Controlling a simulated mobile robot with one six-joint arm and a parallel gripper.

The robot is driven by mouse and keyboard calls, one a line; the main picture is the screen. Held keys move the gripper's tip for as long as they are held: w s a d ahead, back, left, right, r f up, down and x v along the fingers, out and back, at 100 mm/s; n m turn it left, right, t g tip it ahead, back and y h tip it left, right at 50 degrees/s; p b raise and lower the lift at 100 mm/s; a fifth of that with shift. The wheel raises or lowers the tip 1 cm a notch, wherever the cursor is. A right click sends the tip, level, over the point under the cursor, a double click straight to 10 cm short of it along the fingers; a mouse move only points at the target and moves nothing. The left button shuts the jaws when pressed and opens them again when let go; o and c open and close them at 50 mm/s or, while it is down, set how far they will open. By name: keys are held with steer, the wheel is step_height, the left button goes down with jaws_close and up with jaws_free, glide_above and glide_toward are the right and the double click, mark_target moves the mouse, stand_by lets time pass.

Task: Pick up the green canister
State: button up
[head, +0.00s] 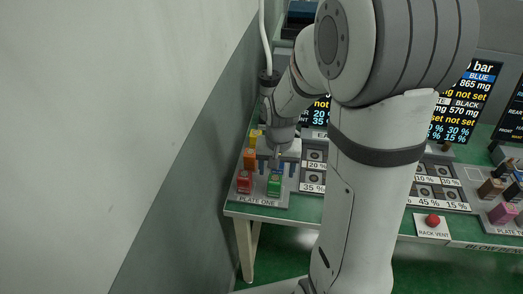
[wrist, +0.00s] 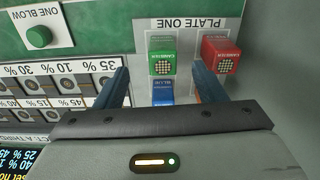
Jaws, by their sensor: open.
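The green canister (head: 274,185) stands at the front right of the grey plate marked PLATE ONE (head: 270,201). In the wrist view the green canister (wrist: 162,53) lies between the lines of my two fingers, a little beyond their tips. My gripper (head: 277,168) is open and points down over the plate, just behind the green canister in the head view; it also shows in the wrist view (wrist: 160,71). A blue canister (wrist: 162,93) shows between the fingers, nearer the palm. I see no contact with the green canister.
A red canister (head: 243,181) stands left of the green one, with an orange canister (head: 250,159) and a yellow one (head: 255,137) behind. A rack of labelled slots (head: 313,171) is close on the right. A wall (head: 190,150) rises at the left.

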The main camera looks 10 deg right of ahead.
mark_target(274, 186)
steer(key=f, duration=0.1)
steer(key=w+f, duration=0.1)
steer(key=f, duration=0.1)
steer(key=shift+w+f+m, duration=0.2)
steer(key=shift+w+m, duration=0.05)
steer(key=shift+m, duration=0.05)
steer(key=shift+w+f+p, duration=0.2)
steer(key=shift+f+p, duration=0.35)
steer(key=shift+f, duration=3.3)
steer(key=shift+c, duration=0.2)
steer(key=c, duration=1.1)
